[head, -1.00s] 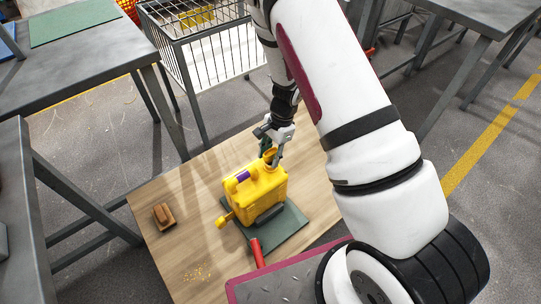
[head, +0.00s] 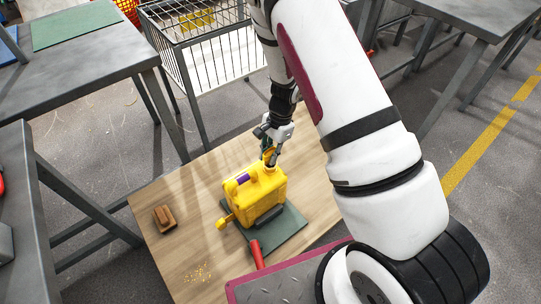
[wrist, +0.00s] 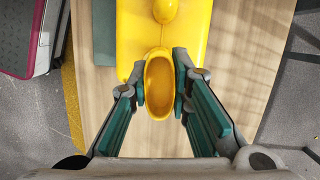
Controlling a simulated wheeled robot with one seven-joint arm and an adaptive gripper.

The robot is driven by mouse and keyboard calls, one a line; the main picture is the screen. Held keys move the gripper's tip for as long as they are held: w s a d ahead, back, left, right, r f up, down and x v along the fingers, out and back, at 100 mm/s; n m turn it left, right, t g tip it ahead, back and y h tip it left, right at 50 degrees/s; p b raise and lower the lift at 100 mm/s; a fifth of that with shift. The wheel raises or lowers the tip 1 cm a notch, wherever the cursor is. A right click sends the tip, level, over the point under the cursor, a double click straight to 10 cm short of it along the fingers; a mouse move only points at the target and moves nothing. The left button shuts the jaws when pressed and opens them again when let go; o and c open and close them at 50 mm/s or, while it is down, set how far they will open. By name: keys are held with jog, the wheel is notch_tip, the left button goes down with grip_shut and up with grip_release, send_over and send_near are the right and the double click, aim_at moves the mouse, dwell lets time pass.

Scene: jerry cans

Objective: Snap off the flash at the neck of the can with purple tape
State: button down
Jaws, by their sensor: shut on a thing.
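The yellow jerry can (head: 262,196) stands on a dark green mat (head: 287,232) on the wooden table. Purple tape (head: 243,178) is wrapped around its handle. My gripper (head: 270,152) is at the can's neck, at the end of the can nearest my arm's tip. In the wrist view, my gripper (wrist: 162,85) has its green-padded fingers shut on either side of a yellow, oval, hollow piece (wrist: 159,108) at the neck. I take this piece to be the flash. It looks joined to the can (wrist: 130,30), though the join is not clear.
A brown brush-like block (head: 164,217) lies at the table's left, with yellow scraps (head: 198,273) near its front edge. A red-handled tool (head: 257,254) lies by the mat. A yellow knob-like piece (head: 224,221) sticks out low on the can. A wire cart (head: 195,50) stands behind.

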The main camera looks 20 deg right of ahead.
jog(key=shift+s+a+r+p+v, duration=0.1)
jog(key=shift+a+p+v, duration=0.15)
jog(key=shift+p+v, duration=0.8)
jog(key=shift+s+a+r+p+v, duration=0.1)
jog(key=shift+a+p+v, duration=0.2)
jog(key=shift+p+v, duration=0.75)
jog(key=shift+s+a+p+v, duration=0.1)
jog(key=shift+a+p+v, duration=0.25)
jog(key=shift+v, duration=1.2)
jog(key=shift+d, duration=0.15)
